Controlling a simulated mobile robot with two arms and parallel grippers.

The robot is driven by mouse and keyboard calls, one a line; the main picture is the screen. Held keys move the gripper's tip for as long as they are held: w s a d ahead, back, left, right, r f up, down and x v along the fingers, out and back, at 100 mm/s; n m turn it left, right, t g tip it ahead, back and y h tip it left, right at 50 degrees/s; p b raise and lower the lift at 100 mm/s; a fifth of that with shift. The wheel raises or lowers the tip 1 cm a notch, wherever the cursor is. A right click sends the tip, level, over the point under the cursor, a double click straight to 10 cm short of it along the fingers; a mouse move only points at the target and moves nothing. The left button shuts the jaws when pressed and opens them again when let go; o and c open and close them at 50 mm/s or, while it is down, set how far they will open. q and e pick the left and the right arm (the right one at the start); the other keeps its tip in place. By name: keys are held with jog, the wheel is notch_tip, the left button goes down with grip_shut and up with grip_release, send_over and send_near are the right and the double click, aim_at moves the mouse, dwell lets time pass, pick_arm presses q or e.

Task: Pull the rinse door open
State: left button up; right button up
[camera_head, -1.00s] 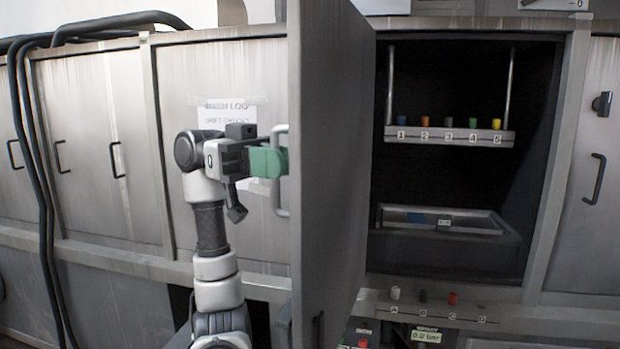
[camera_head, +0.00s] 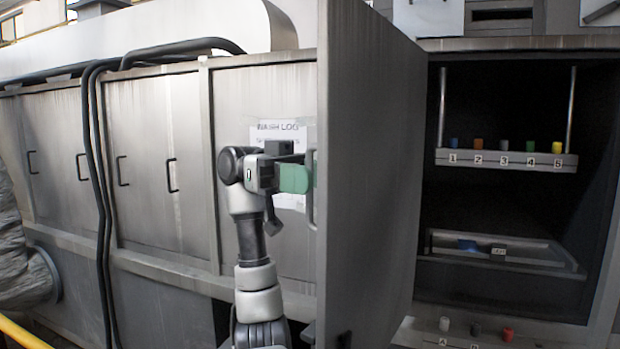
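The rinse door (camera_head: 370,180) is a tall grey metal panel. My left gripper (camera_head: 298,179), with green fingertips, is at this handle, and the near finger overlaps the bar. The far finger is hidden, so I cannot tell if the gripper is closed around the bar. My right gripper is not in view.
Right of the door is a dark open compartment. It holds a shelf (camera_head: 508,160) with numbered coloured pegs and a tray (camera_head: 440,247) below. A ledge (camera_head: 425,333) with more pegs runs beneath. Closed cabinet doors (camera_head: 145,160) and black hoses (camera_head: 100,200) are at left. A yellow rail (camera_head: 20,334) is at lower left.

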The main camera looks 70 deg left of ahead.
pick_arm(q)
jog(key=b+v, duration=0.4)
jog(key=v, duration=0.6)
jog(key=shift+s+a+b, duration=0.15)
jog(key=shift+a+b, duration=0.25)
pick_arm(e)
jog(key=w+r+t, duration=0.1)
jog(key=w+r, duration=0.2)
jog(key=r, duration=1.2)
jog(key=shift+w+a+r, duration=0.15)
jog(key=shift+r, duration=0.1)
pick_arm(q)
jog(key=shift+f, duration=0.1)
